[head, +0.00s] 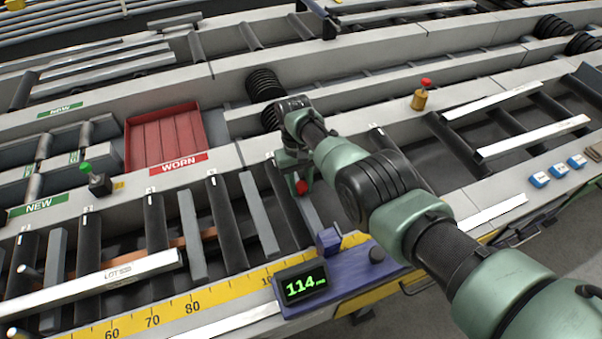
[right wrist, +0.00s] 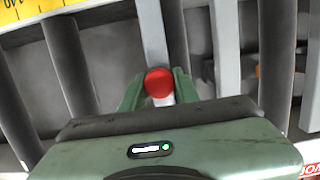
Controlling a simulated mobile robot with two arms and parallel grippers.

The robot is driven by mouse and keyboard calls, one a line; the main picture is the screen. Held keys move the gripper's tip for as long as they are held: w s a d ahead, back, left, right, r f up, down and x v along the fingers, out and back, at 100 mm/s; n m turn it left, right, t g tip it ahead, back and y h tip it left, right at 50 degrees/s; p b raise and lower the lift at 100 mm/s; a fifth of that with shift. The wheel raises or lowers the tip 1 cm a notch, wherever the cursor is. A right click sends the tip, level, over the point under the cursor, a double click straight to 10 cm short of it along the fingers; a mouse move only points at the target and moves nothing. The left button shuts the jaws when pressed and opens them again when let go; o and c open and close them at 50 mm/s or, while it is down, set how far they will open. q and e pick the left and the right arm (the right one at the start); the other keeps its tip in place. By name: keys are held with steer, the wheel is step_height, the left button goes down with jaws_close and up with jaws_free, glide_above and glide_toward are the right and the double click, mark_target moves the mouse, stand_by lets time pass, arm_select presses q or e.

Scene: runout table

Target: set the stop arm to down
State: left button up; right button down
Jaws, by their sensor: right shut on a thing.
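The stop arm is a grey bar (head: 312,214) with a red knob (head: 301,187) at its far end. It reaches from a small blue block (head: 328,241) on the blue readout housing back over the rollers. I cannot tell its exact tilt. My right gripper (head: 299,181) is at the knob end, partly hiding it. In the right wrist view the red knob (right wrist: 159,83) sits between the two green fingers of my right gripper (right wrist: 158,90), which is shut on it, and the grey bar (right wrist: 152,35) runs away from it. My left gripper is out of view.
The blue housing (head: 345,277) carries a display (head: 301,287) reading 114 and a dark knob (head: 377,254). A yellow scale (head: 152,321) runs along the front edge. A red tray (head: 203,121) labelled WORN and a green button (head: 85,167) lie left. Rollers surround my gripper.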

steer(key=shift+s+f, duration=0.1)
steer(key=shift+f, duration=0.1)
steer(key=c, duration=1.1)
jaws_free()
steer(key=shift+o, duration=0.2)
steer(key=r, duration=0.2)
steer(key=w+r, duration=0.1)
steer(key=r, duration=0.1)
steer(key=r+p, duration=0.1)
steer(key=r, duration=0.1)
steer(key=shift+w+a+r, duration=0.1)
steer(key=shift+w+a, duration=0.1)
steer(key=shift+w, duration=0.05)
steer(key=shift+w+r, duration=0.1)
steer(key=shift+r, duration=0.6)
